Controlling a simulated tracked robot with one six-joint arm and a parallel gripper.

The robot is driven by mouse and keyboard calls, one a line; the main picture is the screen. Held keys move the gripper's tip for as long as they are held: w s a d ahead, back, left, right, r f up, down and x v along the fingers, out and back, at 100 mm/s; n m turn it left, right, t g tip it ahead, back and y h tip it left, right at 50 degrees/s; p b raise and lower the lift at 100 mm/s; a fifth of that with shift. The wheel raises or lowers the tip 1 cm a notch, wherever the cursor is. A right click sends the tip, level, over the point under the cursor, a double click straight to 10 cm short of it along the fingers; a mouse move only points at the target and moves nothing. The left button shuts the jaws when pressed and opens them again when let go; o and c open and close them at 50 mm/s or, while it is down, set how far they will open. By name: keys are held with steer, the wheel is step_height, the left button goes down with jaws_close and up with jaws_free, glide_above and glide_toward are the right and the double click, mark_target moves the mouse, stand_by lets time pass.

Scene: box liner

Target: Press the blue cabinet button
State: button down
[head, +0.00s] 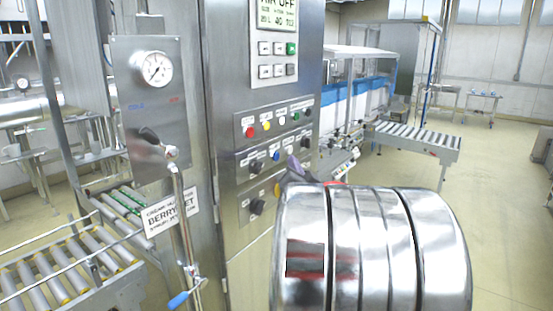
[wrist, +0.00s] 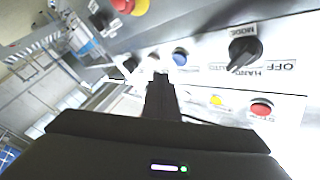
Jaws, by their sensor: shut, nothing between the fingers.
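The blue button (head: 276,155) sits in the middle row of the grey control panel (head: 232,190) on the steel cabinet. It also shows in the wrist view (wrist: 180,57), a little right of and above my fingertips. My gripper (wrist: 160,80) is shut and empty, a narrow dark shape pointing at the panel. A visible gap separates it from the blue button in that view; its distance from the panel surface is hard to tell. In the head view my gripper (head: 293,167) shows only partly, just below and right of the blue button, behind my shiny arm.
Nearby are a red button (wrist: 262,109), a yellow button (wrist: 217,100), a black MODE knob (wrist: 245,50) and a red-and-yellow emergency stop (wrist: 132,5). A gauge panel (head: 152,105) with a pipe stands left of the cabinet. Open floor (head: 500,180) lies to the right.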

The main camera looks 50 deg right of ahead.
steer(key=s, duration=0.2)
steer(key=shift+s+d, duration=0.15)
steer(key=shift+s, duration=0.25)
steer(key=shift+f, duration=0.1)
stand_by(0.7)
steer(key=s+d+f+n+g+y, duration=0.15)
steer(key=s+f+g, duration=0.3)
steer(key=f, duration=0.55)
steer(key=s+a+f+n+g+y, duration=0.1)
steer(key=a+f+n+g+y, duration=0.2)
steer(key=a+f, duration=0.35)
steer(key=s+a+n+y, duration=0.2)
steer(key=a+n, duration=0.1)
steer(key=a, duration=1.1)
steer(key=s+a+r+n+g+y, duration=0.1)
steer(key=s+a+n+y, duration=0.1)
steer(key=a, duration=1.3)
steer(key=s+a+n+g+y, duration=0.1)
steer(key=a+n+y, duration=0.3)
steer(key=a, duration=1.1)
steer(key=shift+s+r+n, duration=0.15)
steer(key=shift+s+n, duration=0.35)
steer(key=shift+n, duration=0.45)
